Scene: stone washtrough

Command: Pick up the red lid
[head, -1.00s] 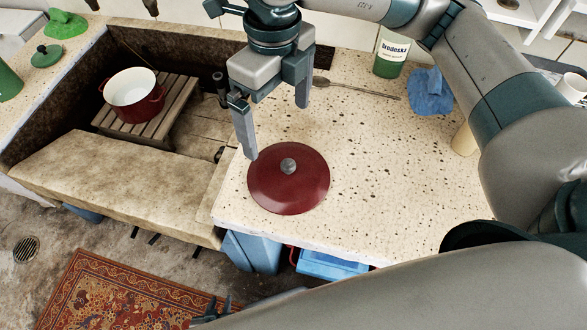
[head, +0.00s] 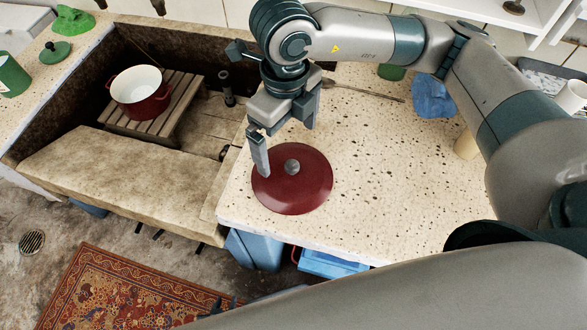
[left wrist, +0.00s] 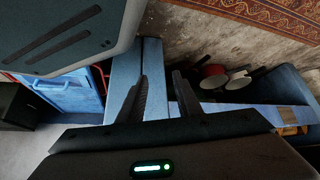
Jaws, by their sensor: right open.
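The red lid (head: 312,190) lies flat on the speckled stone counter (head: 400,195), with its round grey knob (head: 292,167) upward. My right gripper (head: 286,150) is open and empty, pointing down over the lid's far left part. One finger overlaps the lid's left side in the picture, beside the knob; the other is behind the knob. I cannot tell if the fingers touch the lid. My left gripper (head: 216,307) is low at the bottom, beyond the counter's front edge. In the left wrist view its dark fingers (left wrist: 160,85) stand apart with nothing between them.
A red pot (head: 140,92) stands on a wooden rack in the stone trough left of the counter. A green lid (head: 55,52) lies at the far left. A spoon (head: 360,90), a blue cloth (head: 432,97) and a green bottle (head: 391,72) lie behind. Blue bins (head: 328,264) stand below.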

